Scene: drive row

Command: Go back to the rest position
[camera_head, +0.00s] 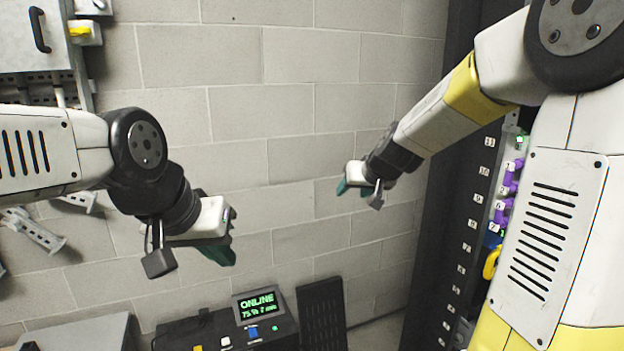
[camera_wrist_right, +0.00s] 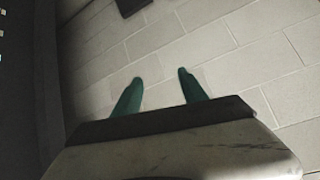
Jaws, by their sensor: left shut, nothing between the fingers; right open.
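My left gripper (camera_head: 222,250) is in the left half of the head view, in front of the block wall. Its green fingers are together with nothing between them. My right gripper (camera_head: 345,188) is near the middle of the head view, further off, small and partly hidden by its own wrist. In the right wrist view my right gripper (camera_wrist_right: 158,88) shows two green fingers spread apart. Nothing is between them, and only the wall is behind. Both grippers are empty and touch nothing that I can see.
A dark rack (camera_head: 440,225) with numbered slots stands at the right, partly hidden by my right arm. A console with a lit ONLINE screen (camera_head: 258,305) is at the bottom middle. A grey cabinet (camera_head: 22,45) hangs top left. Bare block wall (camera_head: 290,110) fills the middle.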

